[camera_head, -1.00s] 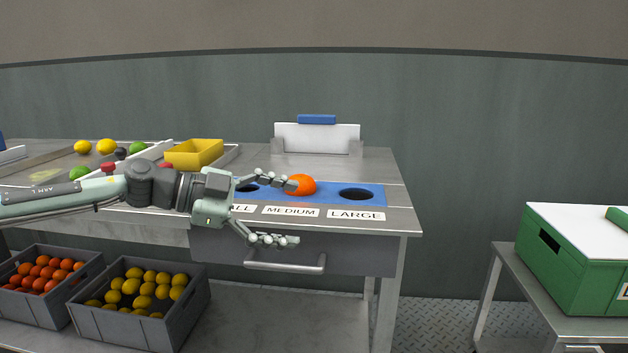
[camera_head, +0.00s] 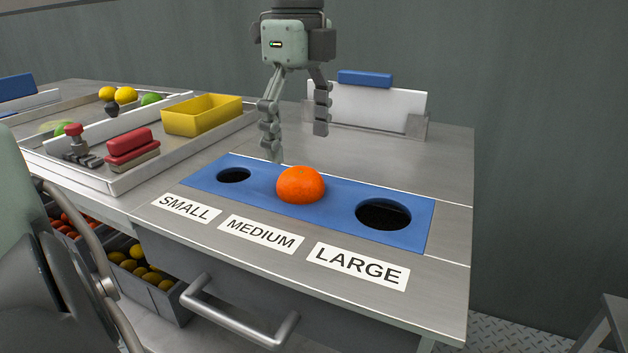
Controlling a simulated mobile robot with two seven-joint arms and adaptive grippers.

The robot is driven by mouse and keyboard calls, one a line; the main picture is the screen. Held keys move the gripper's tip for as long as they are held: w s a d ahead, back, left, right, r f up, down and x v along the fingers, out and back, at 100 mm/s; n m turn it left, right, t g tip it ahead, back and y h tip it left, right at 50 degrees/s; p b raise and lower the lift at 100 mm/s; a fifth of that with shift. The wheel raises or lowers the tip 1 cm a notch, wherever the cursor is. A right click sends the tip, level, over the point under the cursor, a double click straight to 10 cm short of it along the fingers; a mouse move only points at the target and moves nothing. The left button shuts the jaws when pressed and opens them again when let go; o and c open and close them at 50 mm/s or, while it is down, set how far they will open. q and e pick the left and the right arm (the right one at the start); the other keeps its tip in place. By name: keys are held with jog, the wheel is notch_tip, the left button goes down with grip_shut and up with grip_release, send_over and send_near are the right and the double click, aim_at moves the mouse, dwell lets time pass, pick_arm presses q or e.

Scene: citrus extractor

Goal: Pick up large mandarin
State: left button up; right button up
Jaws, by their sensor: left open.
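The large mandarin (camera_head: 301,184) is orange and round. It sits in the middle opening of the blue sizing plate (camera_head: 412,236), behind the MEDIUM label (camera_head: 261,234). My left gripper (camera_head: 296,145) hangs above and slightly behind the mandarin, pointing down. Its fingers are spread apart, with nothing between them. The fingertips look clear of the fruit, though the exact gap is hard to judge. The mandarin's underside is hidden in the opening. My right gripper is not in view.
The LARGE hole (camera_head: 383,214) and SMALL hole (camera_head: 234,175) are empty. A tray on the left holds a yellow bin (camera_head: 202,115) and a red-handled tool (camera_head: 130,143). A white board (camera_head: 368,105) stands behind. The drawer handle (camera_head: 240,322) juts out in front.

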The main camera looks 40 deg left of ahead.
aim_at(300, 171)
pick_arm(q)
notch_tip(300, 171, down, 6)
jog(key=shift+f, duration=0.2)
jog(key=shift+c, duration=0.4)
jog(key=c, duration=1.4)
